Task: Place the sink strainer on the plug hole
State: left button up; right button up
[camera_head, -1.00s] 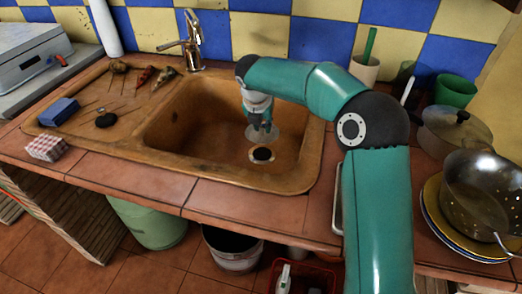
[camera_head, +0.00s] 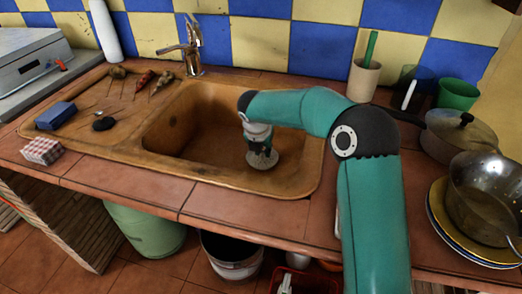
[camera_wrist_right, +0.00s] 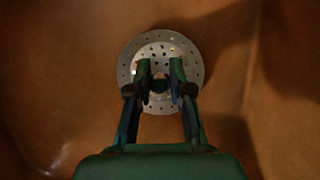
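The sink strainer (camera_head: 262,165) is a round, perforated metal disc low in the brown sink basin (camera_head: 195,125). In the right wrist view the strainer (camera_wrist_right: 190,48) lies face-on below my fingers. My right gripper (camera_head: 262,156) reaches down into the basin, and in the wrist view its fingers (camera_wrist_right: 161,78) stand on both sides of the strainer's small centre piece, shut on it. The plug hole is hidden under the strainer and gripper. I cannot tell whether the strainer touches the basin floor. My left gripper is not in view.
A tap (camera_head: 190,45) stands behind the basin. A blue sponge (camera_head: 55,115), a black plug (camera_head: 103,124) and several utensils lie on the drainboard. A pot (camera_head: 455,135), a colander (camera_head: 485,195) and cups stand at the right. The basin's left part is empty.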

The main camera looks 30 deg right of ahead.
jog(key=o, duration=0.4)
jog(key=p+v, duration=0.2)
jog(key=v, duration=1)
